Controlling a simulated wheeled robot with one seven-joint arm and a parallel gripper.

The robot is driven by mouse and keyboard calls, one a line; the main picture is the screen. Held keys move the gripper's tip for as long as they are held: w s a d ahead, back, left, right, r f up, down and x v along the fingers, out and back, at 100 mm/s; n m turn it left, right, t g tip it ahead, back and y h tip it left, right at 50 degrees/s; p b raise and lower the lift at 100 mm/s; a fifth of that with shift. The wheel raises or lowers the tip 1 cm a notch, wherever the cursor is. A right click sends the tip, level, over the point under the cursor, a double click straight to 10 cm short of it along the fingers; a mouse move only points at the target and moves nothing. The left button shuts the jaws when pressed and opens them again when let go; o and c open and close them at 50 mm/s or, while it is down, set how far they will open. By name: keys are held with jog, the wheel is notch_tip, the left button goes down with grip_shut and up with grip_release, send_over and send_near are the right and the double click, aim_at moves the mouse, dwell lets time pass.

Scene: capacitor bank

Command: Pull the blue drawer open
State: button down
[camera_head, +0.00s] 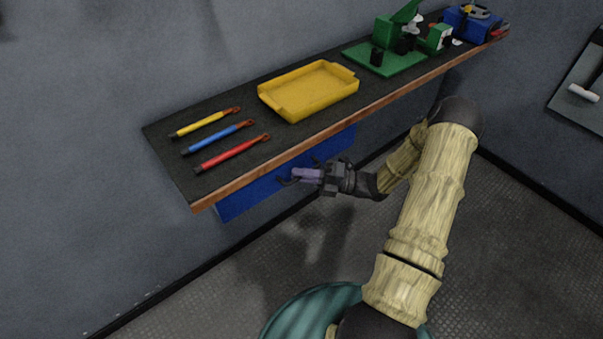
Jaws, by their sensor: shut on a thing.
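The blue drawer (243,197) hangs under the front edge of the wall bench, below the red and blue tools. Its face shows as a long blue panel close beneath the bench's wooden edge. My gripper (291,178) is at the middle of the drawer face and is shut on the drawer's dark handle (284,182). The fingers hide part of the handle. How far the drawer stands out from under the bench cannot be told.
The dark bench top (170,154) carries yellow, blue and red tools, a yellow tray (309,89), a green fixture (386,60) and a blue box (470,22). A panel (579,99) hangs at right. Floor before the drawer is clear except my arm.

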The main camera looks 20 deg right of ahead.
jog(key=s+d+p, duration=0.3)
jog(key=s+d, duration=0.1)
jog(key=s, duration=0.7)
jog(key=s+d+p, duration=0.4)
jog(key=s, duration=0.7)
jog(key=shift+d, duration=0.15)
jog(key=c, duration=1.8)
grip_release()
jog(key=shift+o, duration=0.2)
jog(key=shift+d, duration=0.1)
jog(key=b+v, duration=0.3)
jog(key=v, duration=1.4)
jog(key=shift+d+r, duration=0.1)
